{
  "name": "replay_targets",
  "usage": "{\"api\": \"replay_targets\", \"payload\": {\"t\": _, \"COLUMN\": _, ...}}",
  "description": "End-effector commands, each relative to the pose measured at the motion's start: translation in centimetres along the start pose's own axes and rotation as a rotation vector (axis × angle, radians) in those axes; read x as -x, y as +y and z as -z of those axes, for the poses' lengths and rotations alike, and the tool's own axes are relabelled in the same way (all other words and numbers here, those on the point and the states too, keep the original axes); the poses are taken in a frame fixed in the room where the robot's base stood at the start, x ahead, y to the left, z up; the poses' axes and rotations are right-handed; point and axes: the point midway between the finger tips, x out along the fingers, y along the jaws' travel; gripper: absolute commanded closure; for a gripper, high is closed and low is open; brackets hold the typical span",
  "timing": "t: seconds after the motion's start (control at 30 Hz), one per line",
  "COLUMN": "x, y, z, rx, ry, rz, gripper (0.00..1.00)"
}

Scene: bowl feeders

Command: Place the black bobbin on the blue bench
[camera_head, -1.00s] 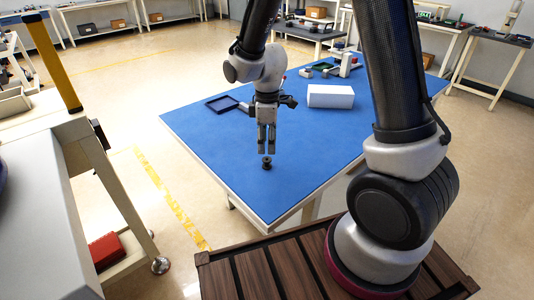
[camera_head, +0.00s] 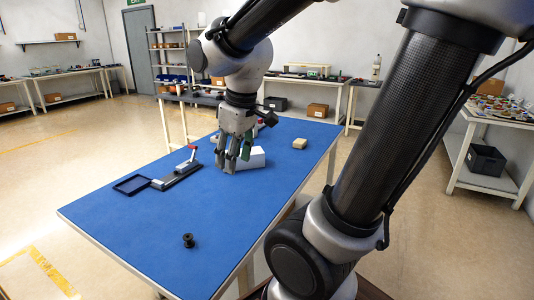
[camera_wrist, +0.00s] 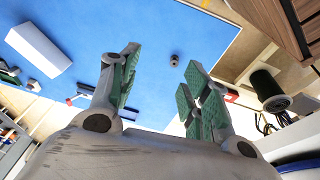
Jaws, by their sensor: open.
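The black bobbin (camera_head: 188,240) stands upright on the near part of the blue bench (camera_head: 150,225). In the wrist view the small bobbin (camera_wrist: 174,61) sits on the blue top (camera_wrist: 150,30), beyond the fingertips. My gripper (camera_head: 230,168) is raised over the bench, well behind and to the right of the bobbin, and apart from it. In the wrist view its green-padded fingers (camera_wrist: 158,80) are spread with nothing between them.
A white block (camera_head: 252,160) lies on the bench just behind my gripper. A black frame tray (camera_head: 132,184) and a grey fixture with a red handle (camera_head: 178,174) lie to the left. A beige block (camera_head: 300,143) lies at the back right. The bench is clear around the bobbin.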

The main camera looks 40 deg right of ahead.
Motion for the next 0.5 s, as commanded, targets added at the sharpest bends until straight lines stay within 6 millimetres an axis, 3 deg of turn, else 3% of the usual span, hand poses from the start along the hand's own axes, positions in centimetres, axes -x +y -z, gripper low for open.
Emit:
{"api": "replay_targets", "payload": {"t": 0.1, "x": 3.0, "y": 0.4, "z": -4.2, "rx": -0.197, "ry": 0.067, "rz": -0.033, "gripper": 0.53}}
{"api": "replay_targets", "payload": {"t": 0.2, "x": 4.2, "y": 0.3, "z": -6.6, "rx": -0.316, "ry": 0.101, "rz": -0.048, "gripper": 0.53}}
{"api": "replay_targets", "payload": {"t": 0.3, "x": 4.8, "y": 0.1, "z": -8.0, "rx": -0.387, "ry": 0.121, "rz": -0.055, "gripper": 0.53}}
{"api": "replay_targets", "payload": {"t": 0.5, "x": 5.0, "y": 0.0, "z": -8.7, "rx": -0.42, "ry": 0.129, "rz": -0.058, "gripper": 0.53}}
